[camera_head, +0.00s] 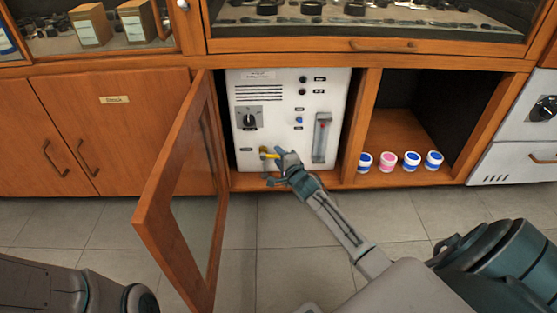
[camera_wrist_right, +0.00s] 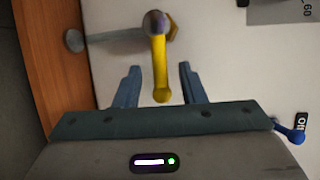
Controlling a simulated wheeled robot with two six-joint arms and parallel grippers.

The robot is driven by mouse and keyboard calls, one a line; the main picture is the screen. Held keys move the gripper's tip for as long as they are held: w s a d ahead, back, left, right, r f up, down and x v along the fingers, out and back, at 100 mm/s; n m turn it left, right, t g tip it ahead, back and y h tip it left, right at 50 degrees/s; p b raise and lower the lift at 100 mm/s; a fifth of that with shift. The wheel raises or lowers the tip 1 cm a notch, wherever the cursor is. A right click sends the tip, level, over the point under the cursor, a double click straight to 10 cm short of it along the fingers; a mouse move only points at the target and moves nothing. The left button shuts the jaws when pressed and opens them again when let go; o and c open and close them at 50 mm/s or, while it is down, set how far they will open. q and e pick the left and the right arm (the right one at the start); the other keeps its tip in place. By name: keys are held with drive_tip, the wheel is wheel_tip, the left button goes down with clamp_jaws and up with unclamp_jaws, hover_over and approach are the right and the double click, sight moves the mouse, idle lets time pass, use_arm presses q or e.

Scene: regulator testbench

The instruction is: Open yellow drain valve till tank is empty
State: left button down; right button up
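The yellow drain valve handle (camera_head: 268,153) is on the lower left of the white regulator panel (camera_head: 265,100). In the right wrist view the yellow handle (camera_wrist_right: 160,62) runs from a round pivot down to a rounded end. My right gripper (camera_head: 277,160) is at the valve in the head view. In the wrist view its two blue fingers (camera_wrist_right: 160,87) are apart, one on each side of the handle's end, with gaps on both sides. A sight tube (camera_head: 321,137) with a reddish part is at the panel's right; its level is too small to read. My left gripper is out of the frames.
An open wooden glass door (camera_head: 153,190) swings out left of the panel. Several small jars (camera_head: 388,162) stand in the open compartment to the right. A dark knob (camera_head: 249,119) and a blue knob (camera_head: 298,120) are on the panel. The tiled floor in front is clear.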

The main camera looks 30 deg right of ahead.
drive_tip(key=shift+w, duration=0.4)
drive_tip(key=shift+c, duration=0.3)
clamp_jaws()
